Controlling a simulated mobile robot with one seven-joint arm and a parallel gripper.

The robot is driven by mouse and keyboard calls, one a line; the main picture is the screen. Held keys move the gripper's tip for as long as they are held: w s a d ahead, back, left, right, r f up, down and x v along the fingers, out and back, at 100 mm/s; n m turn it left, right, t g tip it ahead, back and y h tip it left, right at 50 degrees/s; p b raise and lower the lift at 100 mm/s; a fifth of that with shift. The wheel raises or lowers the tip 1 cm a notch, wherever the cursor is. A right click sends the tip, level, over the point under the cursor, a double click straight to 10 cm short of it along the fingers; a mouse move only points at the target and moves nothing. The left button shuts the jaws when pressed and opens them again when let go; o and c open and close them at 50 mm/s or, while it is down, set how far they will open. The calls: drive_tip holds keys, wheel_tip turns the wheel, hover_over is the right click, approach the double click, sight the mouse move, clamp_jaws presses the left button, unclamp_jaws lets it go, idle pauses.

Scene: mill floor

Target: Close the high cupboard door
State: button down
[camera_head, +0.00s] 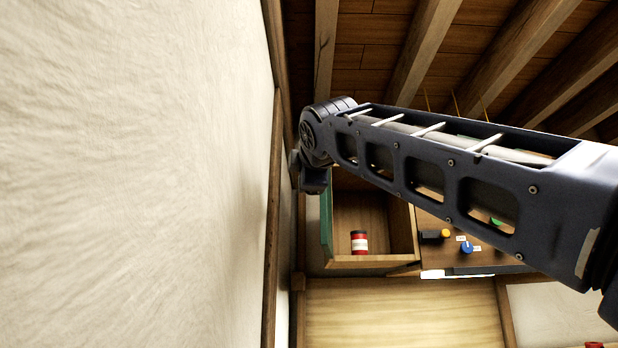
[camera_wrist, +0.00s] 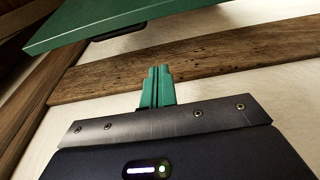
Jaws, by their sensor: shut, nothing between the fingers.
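The high cupboard (camera_head: 400,230) is open in the head view, with its wooden inside showing. Its green door (camera_head: 326,225) stands open at the left side, seen nearly edge-on. In the wrist view the green door (camera_wrist: 120,20) crosses the top, with a dark handle (camera_wrist: 118,32) on its lower edge. My gripper (camera_wrist: 158,72) shows green fingers pressed together and empty, below the door in that picture and apart from it. In the head view my wrist is by the door's upper end; the fingers cannot be made out, and my arm hides the cupboard's top.
A red and white tin (camera_head: 359,242) stands inside the cupboard. A board with small coloured items (camera_head: 466,247) is to its right. A pale plaster wall (camera_head: 130,180) runs close on the left. A wooden beam (camera_wrist: 220,62) lies behind the fingers. Ceiling beams (camera_head: 430,45) are overhead.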

drive_tip(key=w+d, duration=0.2)
drive_tip(key=w, duration=0.4)
drive_tip(key=shift+w+d, duration=0.25)
drive_tip(key=shift+w, duration=0.05)
drive_tip(key=shift+d, duration=0.1)
idle(0.5)
